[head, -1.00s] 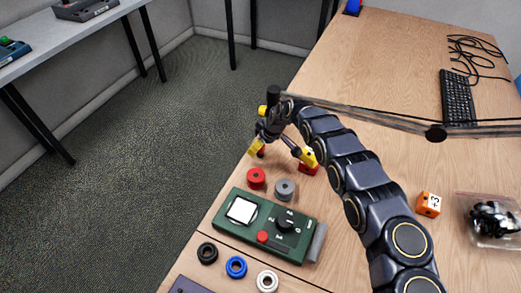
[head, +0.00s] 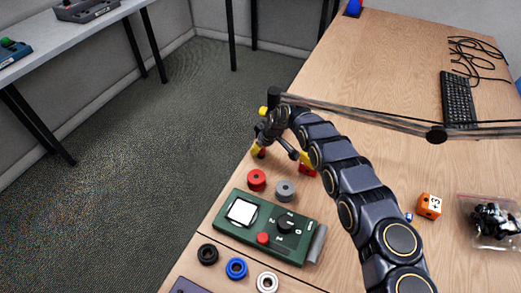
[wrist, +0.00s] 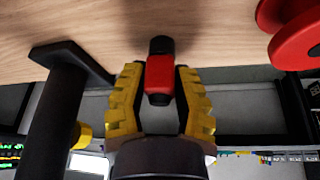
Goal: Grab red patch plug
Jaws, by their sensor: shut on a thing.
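The red patch plug (wrist: 159,78) is between the yellow fingers of my gripper (wrist: 160,95) in the wrist view. It is a small red block with a black end pointing toward the wooden table. My gripper is shut on the plug, at or close above the tabletop; I cannot tell whether the plug touches the wood.
A black post with a yellow knob (wrist: 58,105) stands beside my gripper at the table edge. A red spool (head: 257,180) and grey spool (head: 286,190) sit close by. A green device (head: 268,226) lies in front. An orange die (head: 429,206) is to the right.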

